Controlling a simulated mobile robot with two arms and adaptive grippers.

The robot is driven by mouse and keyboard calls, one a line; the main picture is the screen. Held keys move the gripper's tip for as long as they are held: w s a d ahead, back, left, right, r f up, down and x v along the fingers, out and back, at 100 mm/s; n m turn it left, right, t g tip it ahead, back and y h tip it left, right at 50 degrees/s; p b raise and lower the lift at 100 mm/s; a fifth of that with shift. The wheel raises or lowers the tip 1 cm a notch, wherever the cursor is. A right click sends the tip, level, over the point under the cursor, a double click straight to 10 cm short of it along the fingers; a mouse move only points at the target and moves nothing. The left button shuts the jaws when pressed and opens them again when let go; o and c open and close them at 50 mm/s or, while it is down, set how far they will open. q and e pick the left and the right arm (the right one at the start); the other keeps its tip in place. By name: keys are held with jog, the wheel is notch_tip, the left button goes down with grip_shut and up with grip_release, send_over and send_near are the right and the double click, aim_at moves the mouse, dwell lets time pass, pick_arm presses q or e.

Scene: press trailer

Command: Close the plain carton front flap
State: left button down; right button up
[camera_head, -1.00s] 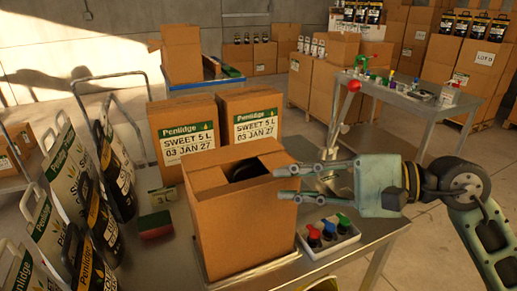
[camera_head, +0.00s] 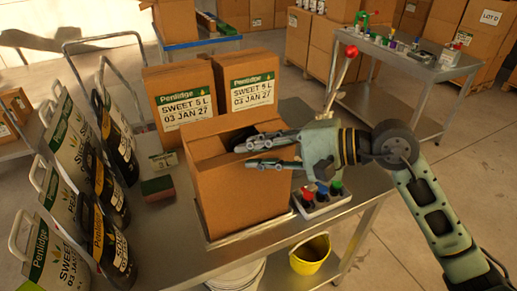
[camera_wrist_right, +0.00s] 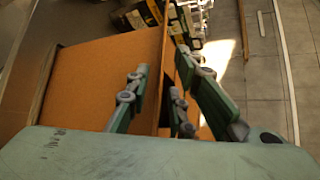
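The plain brown carton (camera_head: 240,200) stands upright on the metal table, open at the top with a dark inside. Its front panel rises to the rim; I cannot tell the front flap from the wall. My right gripper (camera_head: 248,155) reaches in from the right over the carton's top, one finger farther back than the other. In the right wrist view the fingers (camera_wrist_right: 158,95) are spread, with a brown cardboard panel (camera_wrist_right: 90,85) and its edge between or beside them. Contact is unclear. My left gripper is not in view.
Two Penlidge cartons (camera_head: 185,105) stand behind the plain one. Several bags and dark bottles (camera_head: 100,235) line the left. A sponge (camera_head: 157,189) lies left of the carton, and a tray of coloured-top items (camera_head: 322,198) lies right. A yellow bucket (camera_head: 311,254) stands below.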

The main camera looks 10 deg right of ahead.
grip_shut()
dwell(0.4)
jog(key=shift+w+a+r+m+g+h+p, duration=0.1)
jog(key=shift+w+r+m+g+h+p, duration=0.15)
jog(key=shift+r+m+g+h+p, duration=0.15)
jog(key=shift+w+r+m+g+h+p, duration=0.2)
jog(key=shift+r+m+g+p, duration=0.15)
jog(key=shift+g, duration=0.15)
jog(key=shift+w+a+r+m+g+h+p, duration=0.15)
jog(key=shift+w+r+m+g+h+p, duration=0.2)
jog(key=shift+g, duration=0.35)
jog(key=shift+w+a+r+m+g+h+p, duration=0.15)
jog(key=shift+w+m+g+h+p, duration=0.15)
jog(key=shift+m+g+h, duration=0.3)
jog(key=shift+c, duration=2.3)
grip_release()
jog(key=o, duration=0.5)
jog(key=shift+c, duration=0.2)
